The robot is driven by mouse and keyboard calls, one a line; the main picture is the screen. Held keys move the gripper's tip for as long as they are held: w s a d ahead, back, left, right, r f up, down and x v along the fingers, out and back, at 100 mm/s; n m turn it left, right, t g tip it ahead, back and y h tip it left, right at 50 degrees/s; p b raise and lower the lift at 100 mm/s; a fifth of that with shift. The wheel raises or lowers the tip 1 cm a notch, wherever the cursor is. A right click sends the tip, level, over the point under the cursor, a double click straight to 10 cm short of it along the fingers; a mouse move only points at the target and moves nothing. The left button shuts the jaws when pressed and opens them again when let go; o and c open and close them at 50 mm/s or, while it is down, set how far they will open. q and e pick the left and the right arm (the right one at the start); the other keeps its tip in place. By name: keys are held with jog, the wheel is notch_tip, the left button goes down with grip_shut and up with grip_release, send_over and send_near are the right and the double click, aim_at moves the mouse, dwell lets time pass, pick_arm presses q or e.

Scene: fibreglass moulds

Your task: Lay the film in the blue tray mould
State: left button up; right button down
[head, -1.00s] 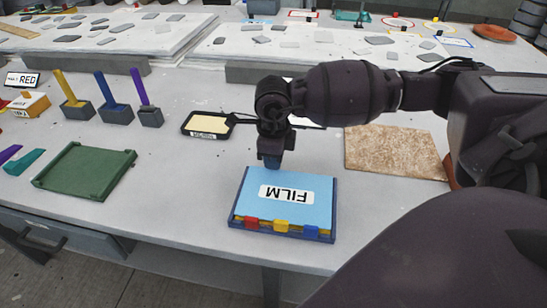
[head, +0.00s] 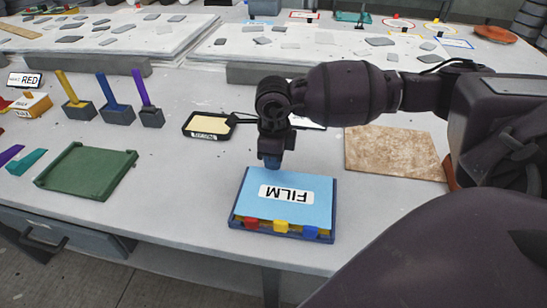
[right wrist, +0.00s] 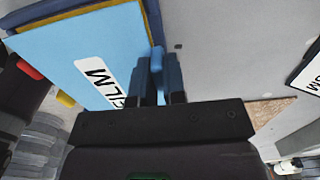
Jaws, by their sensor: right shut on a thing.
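The film (head: 310,207) is a light blue sheet with a white FILM label, upside down in the head view. It lies flat over the dark blue tray mould (head: 238,225); I cannot tell whether a small gap is left under it. A yellow layer shows under its edge, with red, yellow and blue tabs along the near side. My right gripper (head: 272,163) is at the film's far edge, shut on a blue tab of it. The right wrist view shows the film (right wrist: 75,55) and this tab between the fingers (right wrist: 158,75). My left gripper is not in view.
A green tray (head: 88,171) is at the left, and a tan board (head: 394,153) at the right. A black-framed pad (head: 210,124) lies behind the gripper. Yellow, blue and purple-handled tools (head: 115,111) stand at the back left. The table between the green and blue trays is clear.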

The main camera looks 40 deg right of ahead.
jog(key=shift+f, duration=0.75)
dwell(0.4)
jog(key=c, duration=1.1)
grip_release()
jog(key=shift+r, duration=0.15)
jog(key=shift+r, duration=0.35)
notch_tip(320, 180, up, 9)
jog(key=shift+r+p, duration=0.1)
jog(key=shift+p, duration=0.55)
jog(key=shift+r, duration=0.35)
